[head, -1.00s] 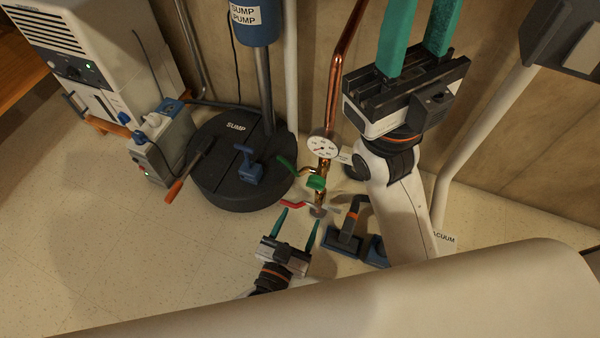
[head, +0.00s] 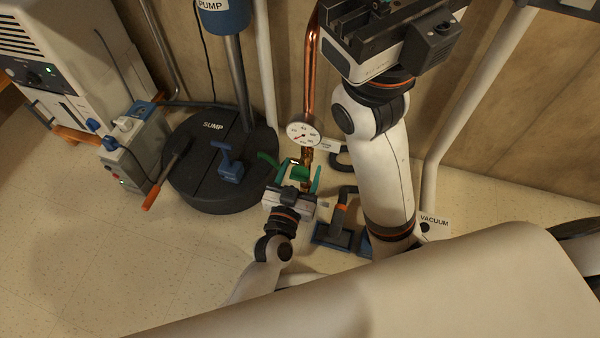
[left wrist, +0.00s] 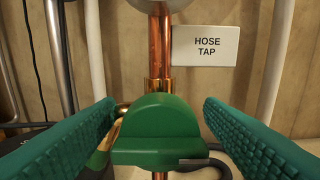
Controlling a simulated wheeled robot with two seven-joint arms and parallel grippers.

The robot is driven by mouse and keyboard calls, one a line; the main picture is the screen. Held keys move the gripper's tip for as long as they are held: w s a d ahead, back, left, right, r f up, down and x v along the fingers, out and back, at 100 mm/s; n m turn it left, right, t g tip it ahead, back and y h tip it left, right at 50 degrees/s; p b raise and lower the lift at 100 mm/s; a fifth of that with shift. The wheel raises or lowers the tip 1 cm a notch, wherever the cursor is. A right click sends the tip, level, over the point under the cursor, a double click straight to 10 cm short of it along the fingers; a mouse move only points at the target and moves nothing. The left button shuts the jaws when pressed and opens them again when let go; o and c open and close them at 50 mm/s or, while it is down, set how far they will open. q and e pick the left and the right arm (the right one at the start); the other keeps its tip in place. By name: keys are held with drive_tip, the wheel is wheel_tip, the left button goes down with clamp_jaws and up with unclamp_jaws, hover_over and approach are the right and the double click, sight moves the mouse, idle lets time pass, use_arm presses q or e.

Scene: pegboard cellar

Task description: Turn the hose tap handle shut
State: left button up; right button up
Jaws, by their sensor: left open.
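The green hose tap handle (head: 300,172) sits on the copper and brass pipe below a round gauge. In the left wrist view the handle (left wrist: 155,132) is large and central, under a "HOSE TAP" sign (left wrist: 206,46). My left gripper (head: 300,177) is open at the tap. In the left wrist view its green fingers (left wrist: 160,135) stand on either side of the handle, with visible gaps. My right gripper's body (head: 390,45) shows high in the head view, but its fingers are cut off by the top edge.
A gauge (head: 303,134) is above the tap. A black sump lid (head: 215,190) with a blue handle (head: 229,162) lies left of it. A blue-based fixture (head: 335,233) is close on the right. A white vacuum pipe (head: 460,115) stands farther right.

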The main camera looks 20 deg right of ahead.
use_arm(q)
drive_tip(key=c, duration=0.9)
drive_tip(key=shift+c, duration=0.2)
